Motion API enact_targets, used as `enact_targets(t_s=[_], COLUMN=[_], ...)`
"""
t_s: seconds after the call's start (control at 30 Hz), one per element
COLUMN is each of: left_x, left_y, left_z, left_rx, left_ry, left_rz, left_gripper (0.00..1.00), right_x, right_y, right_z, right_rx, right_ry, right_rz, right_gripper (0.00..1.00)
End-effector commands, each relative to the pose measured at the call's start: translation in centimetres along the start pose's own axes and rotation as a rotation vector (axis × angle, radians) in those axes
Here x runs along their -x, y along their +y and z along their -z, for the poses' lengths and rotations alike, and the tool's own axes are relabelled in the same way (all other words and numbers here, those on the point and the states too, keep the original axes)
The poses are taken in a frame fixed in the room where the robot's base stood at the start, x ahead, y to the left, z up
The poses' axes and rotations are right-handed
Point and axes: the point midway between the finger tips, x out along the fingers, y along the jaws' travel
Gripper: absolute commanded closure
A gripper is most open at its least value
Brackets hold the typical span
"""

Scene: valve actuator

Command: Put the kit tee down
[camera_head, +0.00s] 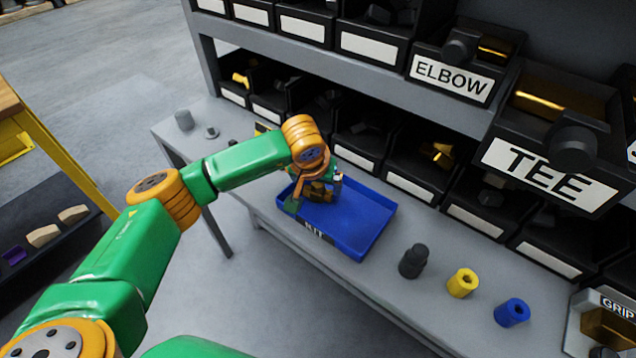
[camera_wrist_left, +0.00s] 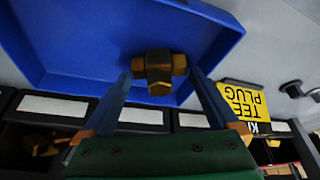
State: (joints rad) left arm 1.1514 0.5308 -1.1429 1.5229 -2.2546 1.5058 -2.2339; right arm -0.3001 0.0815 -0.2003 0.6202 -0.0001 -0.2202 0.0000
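The brass kit tee (camera_head: 318,192) is in the blue kit tray (camera_head: 362,222), in its left part, and appears to rest on the floor. In the left wrist view the tee (camera_wrist_left: 158,72) shows between my two finger tips, with the tray (camera_wrist_left: 75,35) around it. My left gripper (camera_head: 314,198) reaches down over the tray. Its fingers stand wide apart, with a small gap on either side of the tee. The gripper partly hides the tee in the head view. My right gripper is not in view.
A black part (camera_head: 413,261), a yellow cylinder (camera_head: 462,283) and a blue cylinder (camera_head: 512,312) stand on the bench right of the tray. Bin shelves rise behind, including the TEE bin (camera_head: 548,176) and ELBOW bin (camera_head: 451,79). A yellow card (camera_wrist_left: 243,107) shows in the wrist view.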

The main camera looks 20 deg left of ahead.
Motion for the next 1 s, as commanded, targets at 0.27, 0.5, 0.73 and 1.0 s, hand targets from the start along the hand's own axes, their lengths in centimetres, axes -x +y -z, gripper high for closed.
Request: enact_targets(t_s=[0.27, 0.5, 0.73, 1.0], left_x=[0.9, 6.5, 11.4, 12.4], left_y=[0.0, 0.0, 0.0, 0.0], left_z=[0.2, 0.2, 0.2, 0.1], left_rx=[0.0, -0.002, 0.0, 0.0], left_ry=[0.002, 0.008, 0.004, 0.0], left_rz=[-0.001, -0.002, -0.001, 0.0], left_gripper=[0.06, 0.06, 0.06, 0.06], right_x=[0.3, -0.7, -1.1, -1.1], right_y=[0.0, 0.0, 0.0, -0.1], right_z=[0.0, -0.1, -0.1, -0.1], right_rx=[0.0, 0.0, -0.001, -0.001], right_ry=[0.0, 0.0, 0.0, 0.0], right_rz=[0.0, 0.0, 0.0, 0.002], right_gripper=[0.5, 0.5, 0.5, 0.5])
